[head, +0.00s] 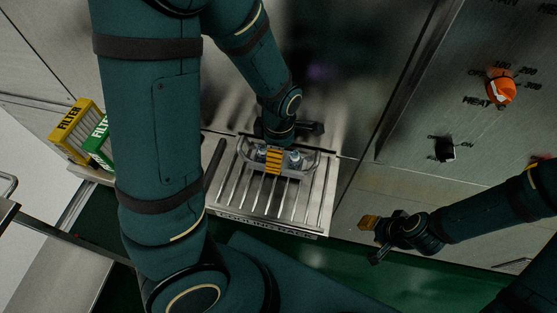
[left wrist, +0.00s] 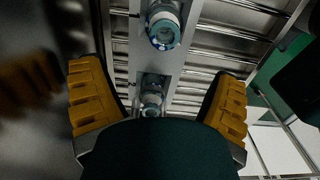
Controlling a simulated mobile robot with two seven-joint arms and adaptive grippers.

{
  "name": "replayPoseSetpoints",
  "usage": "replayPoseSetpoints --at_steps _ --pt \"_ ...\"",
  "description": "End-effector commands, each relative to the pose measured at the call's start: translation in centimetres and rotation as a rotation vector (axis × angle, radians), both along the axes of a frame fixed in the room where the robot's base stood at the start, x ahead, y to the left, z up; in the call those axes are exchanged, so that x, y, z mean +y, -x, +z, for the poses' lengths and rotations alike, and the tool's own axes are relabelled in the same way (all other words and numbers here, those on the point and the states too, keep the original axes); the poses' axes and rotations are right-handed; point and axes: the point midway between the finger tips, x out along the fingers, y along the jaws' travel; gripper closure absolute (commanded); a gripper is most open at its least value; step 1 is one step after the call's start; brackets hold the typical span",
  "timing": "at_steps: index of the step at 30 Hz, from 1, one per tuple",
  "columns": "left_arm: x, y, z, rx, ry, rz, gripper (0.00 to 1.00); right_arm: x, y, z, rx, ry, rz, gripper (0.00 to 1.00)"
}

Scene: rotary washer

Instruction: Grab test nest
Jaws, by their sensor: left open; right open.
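The test nest (head: 306,161) is a pale, rounded holder on the slatted metal rack (head: 235,205) in the middle of the head view. My left gripper (head: 273,160) is right over it, with its orange finger pads in front of the nest. In the left wrist view the nest (left wrist: 187,45) shows as a metal strip with two round fittings. The left gripper's (left wrist: 160,80) orange fingers stand apart, one on either side of the strip. I cannot tell if they touch it. My right gripper (head: 373,238) is open and empty, right of the rack.
A yellow filter box (head: 76,128) and a green filter box (head: 100,143) stand left of the rack, partly behind my arm. The metal panel at right has an orange knob (head: 501,88) and a black knob (head: 446,151). The green floor (head: 340,258) below is clear.

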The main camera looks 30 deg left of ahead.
Motion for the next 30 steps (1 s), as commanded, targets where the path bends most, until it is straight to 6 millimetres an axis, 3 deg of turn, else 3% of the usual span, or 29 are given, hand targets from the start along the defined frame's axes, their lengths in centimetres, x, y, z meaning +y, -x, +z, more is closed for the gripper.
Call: replayPoseSetpoints --at_steps 9,20,25,26,30 --pt "0.4 -0.2 -4.3 0.005 -0.002 0.0 0.12 0.1 0.4 -1.2 0.009 -0.002 0.007 0.61" --pt "0.3 -0.2 -5.0 0.001 0.0 0.0 0.12 0.1 0.5 -1.3 0.01 -0.003 0.008 0.61" --pt "0.3 -0.2 -5.0 0.001 0.0 0.0 0.69 0.1 0.5 -1.3 0.01 -0.003 0.008 0.61" --pt "0.3 -0.2 -5.0 0.001 0.0 0.0 0.75 0.1 0.5 -1.3 0.01 -0.003 0.008 0.61" --pt "0.3 -0.2 -5.0 0.0 0.0 0.0 0.76 0.1 0.4 -1.3 0.01 -0.003 0.008 0.61"
